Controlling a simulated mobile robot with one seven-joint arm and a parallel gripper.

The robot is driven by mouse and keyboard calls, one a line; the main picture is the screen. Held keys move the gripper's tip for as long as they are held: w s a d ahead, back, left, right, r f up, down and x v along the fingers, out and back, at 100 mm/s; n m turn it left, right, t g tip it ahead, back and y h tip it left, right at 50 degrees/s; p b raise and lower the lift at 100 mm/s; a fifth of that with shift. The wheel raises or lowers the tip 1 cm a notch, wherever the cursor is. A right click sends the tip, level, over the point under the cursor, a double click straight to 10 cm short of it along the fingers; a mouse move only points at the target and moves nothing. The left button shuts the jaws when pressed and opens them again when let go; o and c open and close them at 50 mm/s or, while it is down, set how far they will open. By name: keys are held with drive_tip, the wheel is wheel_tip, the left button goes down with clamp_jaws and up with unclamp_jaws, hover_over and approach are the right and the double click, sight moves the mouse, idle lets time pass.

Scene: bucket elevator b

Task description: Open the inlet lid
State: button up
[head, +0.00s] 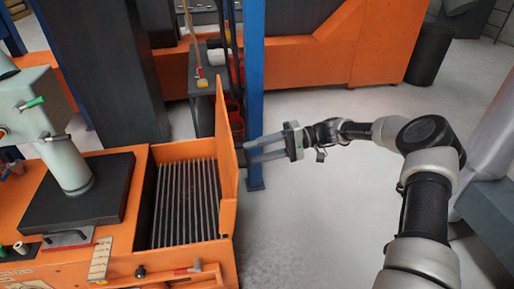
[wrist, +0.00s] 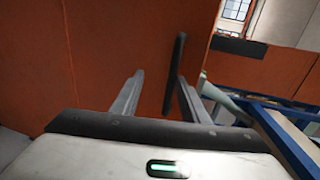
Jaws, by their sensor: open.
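The inlet lid (head: 225,155) is an orange panel standing about upright along the right edge of the inlet, so the dark slatted grate (head: 185,203) shows uncovered. My gripper (head: 246,152) is on the lid's right, outer side, with its fingers pointing left at it. In the wrist view the orange lid (wrist: 105,60) fills much of the picture. A dark upright bar (wrist: 175,70), like a handle, shows on it between my fingertips (wrist: 160,80), closer to the right one. The fingers are apart; I cannot tell whether either touches the lid.
A blue post (head: 254,90) stands just behind my gripper. Left of the inlet is a dark plate (head: 110,205) with a pale green column (head: 65,150). A hammer (head: 190,268) lies at the front edge. The floor (head: 310,220) right of the lid is clear.

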drive_tip(key=shift+d, duration=0.15)
idle(0.4)
drive_tip(key=p+v, duration=0.1)
drive_tip(key=v, duration=1.6)
drive_tip(key=shift+d, duration=0.2)
drive_tip(key=s+a+r+t+h, duration=0.1)
drive_tip(key=s+a+r+h, duration=0.35)
drive_tip(key=r, duration=0.25)
drive_tip(key=s+a+r+t+h, duration=0.1)
drive_tip(key=s+a+r+h, duration=0.3)
drive_tip(key=s+r+h, duration=0.25)
drive_tip(key=s+d+r+m+t+h, duration=0.2)
drive_tip(key=s+d+t, duration=0.25)
drive_tip(key=s, duration=0.75)
drive_tip(key=s+d+r+m+t+h, duration=0.1)
drive_tip(key=s+d+r+t+h, duration=0.25)
drive_tip(key=s, duration=0.75)
wheel_tip(320, 180, up, 24)
drive_tip(key=d+y+p, duration=0.1)
drive_tip(key=p, duration=2.4)
